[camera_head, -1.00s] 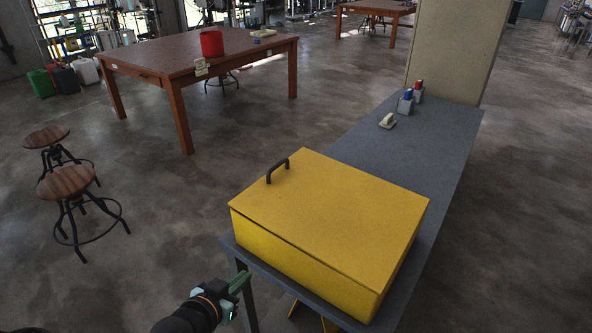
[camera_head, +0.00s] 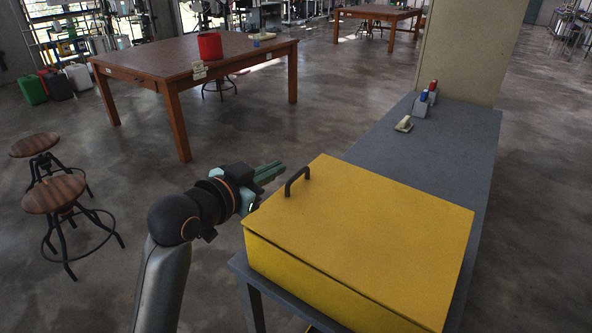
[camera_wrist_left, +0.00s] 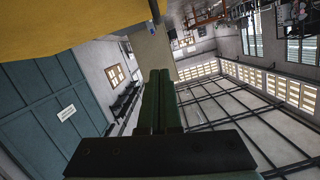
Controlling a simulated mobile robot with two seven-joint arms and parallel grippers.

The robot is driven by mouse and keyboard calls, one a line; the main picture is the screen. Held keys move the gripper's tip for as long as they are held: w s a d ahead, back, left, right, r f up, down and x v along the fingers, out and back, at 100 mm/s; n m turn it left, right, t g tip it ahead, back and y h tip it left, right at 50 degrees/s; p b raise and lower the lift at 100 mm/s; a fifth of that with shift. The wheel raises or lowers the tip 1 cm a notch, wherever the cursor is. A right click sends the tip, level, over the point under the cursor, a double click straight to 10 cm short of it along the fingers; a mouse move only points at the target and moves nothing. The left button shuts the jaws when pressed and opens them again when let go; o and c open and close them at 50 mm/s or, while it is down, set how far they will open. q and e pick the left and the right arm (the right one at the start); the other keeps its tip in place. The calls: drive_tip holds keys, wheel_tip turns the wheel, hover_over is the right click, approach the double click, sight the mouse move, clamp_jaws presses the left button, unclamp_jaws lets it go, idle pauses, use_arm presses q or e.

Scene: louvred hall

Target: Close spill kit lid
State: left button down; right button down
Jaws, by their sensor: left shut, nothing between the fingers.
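The spill kit is a yellow box (camera_head: 300,269) on the near end of a grey bench in the head view. Its flat yellow lid (camera_head: 370,230) lies over the top and looks down, with a dark seam line along the near edge. A dark handle (camera_head: 297,181) stands on the lid's far left edge. My left gripper (camera_head: 282,170) is shut and empty, just left of the handle and apart from it. In the left wrist view its green fingers (camera_wrist_left: 158,82) are together, with a yellow surface at top left. My right gripper is out of view.
The grey bench (camera_head: 440,150) runs back to a beige pillar and carries a small pale item (camera_head: 404,124) and two small bottles. A wooden table (camera_head: 150,62) with a red container (camera_head: 210,46) stands behind. Stools (camera_head: 54,194) stand left on open floor.

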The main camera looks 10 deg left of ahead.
use_arm(q)
hover_over(294, 194)
drive_tip(key=shift+s+d+f, duration=0.1)
drive_tip(key=shift+d+f, duration=0.15)
drive_tip(key=shift+f, duration=0.25)
drive_tip(key=shift+d+f, duration=0.2)
drive_tip(key=shift+f, duration=0.3)
drive_tip(key=f, duration=0.2)
drive_tip(key=shift+a+f+b, duration=0.3)
drive_tip(key=shift+a+f, duration=0.15)
drive_tip(key=shift+f, duration=0.55)
